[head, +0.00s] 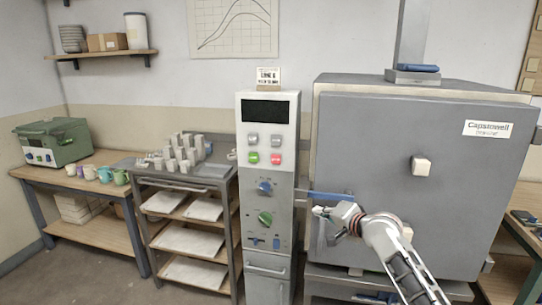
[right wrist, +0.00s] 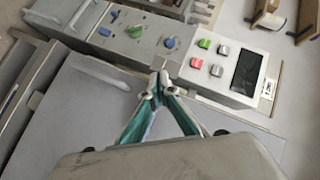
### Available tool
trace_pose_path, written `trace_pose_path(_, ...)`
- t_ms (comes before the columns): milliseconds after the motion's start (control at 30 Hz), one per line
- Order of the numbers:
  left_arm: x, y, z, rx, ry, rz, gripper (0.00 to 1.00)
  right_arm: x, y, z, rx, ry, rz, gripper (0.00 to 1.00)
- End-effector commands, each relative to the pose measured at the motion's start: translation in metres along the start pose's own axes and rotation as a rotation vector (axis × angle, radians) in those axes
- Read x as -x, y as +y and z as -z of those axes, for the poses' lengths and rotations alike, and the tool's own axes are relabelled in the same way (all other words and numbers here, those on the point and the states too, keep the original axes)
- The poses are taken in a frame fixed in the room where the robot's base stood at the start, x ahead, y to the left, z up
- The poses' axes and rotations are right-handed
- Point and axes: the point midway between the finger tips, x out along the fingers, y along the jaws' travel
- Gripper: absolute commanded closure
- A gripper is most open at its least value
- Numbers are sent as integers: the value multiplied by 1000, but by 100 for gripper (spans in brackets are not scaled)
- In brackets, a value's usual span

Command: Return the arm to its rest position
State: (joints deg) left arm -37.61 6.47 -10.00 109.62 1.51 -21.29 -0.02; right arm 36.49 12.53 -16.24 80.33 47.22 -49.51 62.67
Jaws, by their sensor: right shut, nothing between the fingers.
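My right gripper (head: 322,211) is in front of the large grey kiln (head: 370,140), near its left edge, just right of the control column (head: 283,190). In the right wrist view its two fingers (right wrist: 160,80) meet at their tips, shut and empty. The column's panel also shows in the right wrist view (right wrist: 185,28), beyond the fingertips. I cannot tell whether the fingertips touch anything. My right arm comes in from the lower right of the head view. My left gripper is not in view.
A cart (head: 187,180) with shelves and small grey pieces on top stands left of the column. A wooden table (head: 100,160) with mugs and a green device (head: 52,142) is at the far left. Another table (head: 528,235) is at the right edge. Floor shows at the lower left.

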Motion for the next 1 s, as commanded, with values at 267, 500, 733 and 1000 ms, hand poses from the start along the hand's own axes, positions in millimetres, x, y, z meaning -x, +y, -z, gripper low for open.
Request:
trace_pose_path(267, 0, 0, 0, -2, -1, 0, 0, 38, 145, -120, 288, -11, -114, 100)
trace_pose_path(500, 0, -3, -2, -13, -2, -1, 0, 107, 238, -213, 552, -43, -201, 100)
trace_pose_path(733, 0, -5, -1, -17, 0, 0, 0, 195, 301, -292, 820, -103, -275, 100)
trace_pose_path(1000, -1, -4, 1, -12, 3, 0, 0, 282, 334, -348, 1071, -178, -324, 100)
